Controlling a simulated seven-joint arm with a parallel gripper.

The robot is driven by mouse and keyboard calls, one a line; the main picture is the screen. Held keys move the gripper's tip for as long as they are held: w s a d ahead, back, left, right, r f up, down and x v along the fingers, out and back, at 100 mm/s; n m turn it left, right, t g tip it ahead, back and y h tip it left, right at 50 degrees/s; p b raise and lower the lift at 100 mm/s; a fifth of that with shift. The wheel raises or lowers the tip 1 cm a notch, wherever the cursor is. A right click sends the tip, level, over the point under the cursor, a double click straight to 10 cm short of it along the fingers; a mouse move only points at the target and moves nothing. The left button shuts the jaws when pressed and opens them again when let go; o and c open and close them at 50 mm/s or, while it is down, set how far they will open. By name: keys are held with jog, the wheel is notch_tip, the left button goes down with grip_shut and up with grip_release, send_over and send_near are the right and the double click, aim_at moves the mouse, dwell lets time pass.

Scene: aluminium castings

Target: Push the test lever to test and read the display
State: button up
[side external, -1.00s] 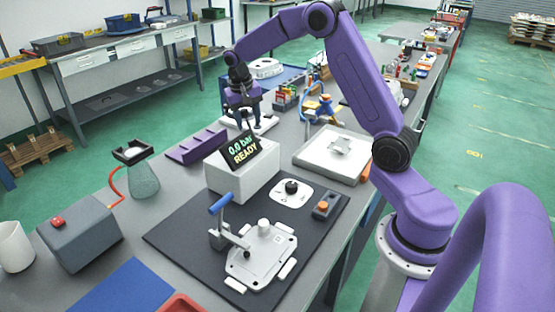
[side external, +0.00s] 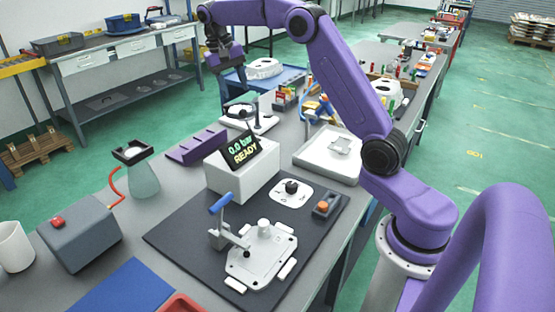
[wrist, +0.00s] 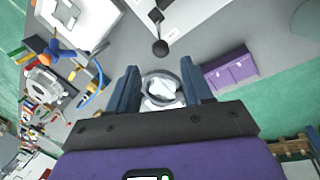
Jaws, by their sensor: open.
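The white display box (side external: 241,178) stands at the back of the dark mat. Its screen (side external: 240,150) reads "0.0 bar READY". A black ball-ended lever (wrist: 160,47) shows beside a white box in the wrist view; it is not clear in the side view. A black knob (side external: 291,187) sits on a white plate right of the display box. A blue-handled clamp (side external: 219,204) stands by the pale casting (side external: 262,256). My gripper (side external: 232,78) is open and empty, raised beyond the display box; its fingers (wrist: 159,66) touch nothing visible.
A white stand with a dark ring (side external: 240,112) is below my gripper. A purple block (side external: 197,146), a glass flask (side external: 144,178) and a white tray (side external: 325,165) flank the display box. An orange-button box (side external: 326,205) sits on the mat's right side.

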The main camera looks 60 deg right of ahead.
jog(key=s+v, duration=0.1)
jog(key=v, duration=0.5)
jog(key=s+a+f+n+t, duration=0.1)
jog(key=s+a+n, duration=0.35)
jog(key=a, duration=0.35)
jog(key=s+a+f+n, duration=0.1)
jog(key=s+a+n, duration=0.2)
jog(key=s+a, duration=0.3)
jog(key=s+a+f+n+y, duration=0.1)
jog(key=s+a+f+n, duration=0.1)
jog(key=s, duration=0.6)
jog(key=s+a+f+n+y, duration=0.1)
jog(key=s+a+f+n, duration=0.2)
jog(key=s, duration=0.6)
jog(key=shift+s+a+f+n+t, duration=0.3)
jog(key=shift+f+n, duration=0.4)
jog(key=shift+n, duration=0.45)
